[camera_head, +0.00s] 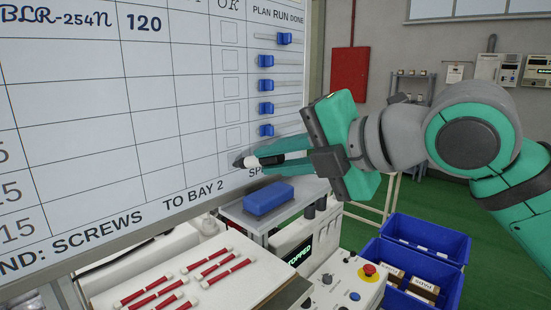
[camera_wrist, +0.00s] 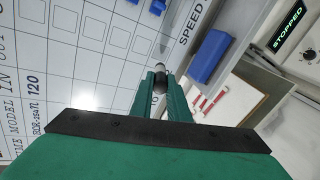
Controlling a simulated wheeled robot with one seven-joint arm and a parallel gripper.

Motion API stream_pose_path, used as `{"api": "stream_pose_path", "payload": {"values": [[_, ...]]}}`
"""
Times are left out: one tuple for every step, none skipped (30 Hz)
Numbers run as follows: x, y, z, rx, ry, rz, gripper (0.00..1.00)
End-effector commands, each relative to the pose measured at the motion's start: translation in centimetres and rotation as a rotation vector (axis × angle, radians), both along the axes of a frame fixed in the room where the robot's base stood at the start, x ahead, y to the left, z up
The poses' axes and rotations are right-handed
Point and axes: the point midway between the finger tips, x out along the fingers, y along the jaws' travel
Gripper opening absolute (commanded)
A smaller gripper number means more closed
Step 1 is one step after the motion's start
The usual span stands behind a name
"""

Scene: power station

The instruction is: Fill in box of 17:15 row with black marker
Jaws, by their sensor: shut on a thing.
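The whiteboard (camera_head: 150,95) fills the left of the head view, with a column of small square boxes under OK. The visible upper boxes, such as one box (camera_head: 234,137), are empty. Row times are cut off at the left; the lowest label (camera_head: 17,229) reads only "15". My gripper (camera_head: 277,161) is shut on a marker (camera_head: 262,161) with a white body and dark tip. The tip points left at the lowest box in the column, at or very near the board; contact is unclear. That box is partly hidden by the marker. The wrist view shows the marker's end (camera_wrist: 161,67) between the fingers.
Blue sliders (camera_head: 266,108) stick out from the board just above my gripper. A blue block (camera_head: 268,198) lies on a shelf below it. Red-and-white sticks (camera_head: 215,267), a control panel with a red button (camera_head: 368,270) and blue crates (camera_head: 425,240) stand lower down.

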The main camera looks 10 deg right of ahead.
Motion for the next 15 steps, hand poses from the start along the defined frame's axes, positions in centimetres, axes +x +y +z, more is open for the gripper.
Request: {"api": "stream_pose_path", "payload": {"values": [[0.08,0.07,0.0,0.0,0.0,0.0,0.0],[0.13,0.11,0.0,0.0,0.0,0.001,0.0],[0.19,0.16,0.0,0.0,0.0,0.001,0.0],[0.24,0.23,0.0,-0.001,0.0,0.001,0.0],[0.29,0.28,0.0,-0.001,0.0,0.002,0.0],[0.35,0.33,0.0,-0.001,0.0,0.002,0.0],[0.39,0.35,0.01,-0.001,0.0,0.002,0.0],[0.43,0.38,0.01,-0.001,0.0,0.002,0.0],[0.49,0.42,0.02,-0.001,0.0,0.002,0.0],[0.53,0.44,0.02,-0.001,0.0,0.002,0.0],[0.58,0.47,0.02,-0.001,0.0,0.002,0.0],[0.63,0.51,0.03,0.0,-0.001,0.001,0.0],[0.68,0.53,0.03,0.0,-0.001,0.001,0.0],[0.71,0.56,0.03,0.0,-0.001,0.001,0.0],[0.77,0.59,0.03,0.0,-0.001,0.001,0.0]]}}
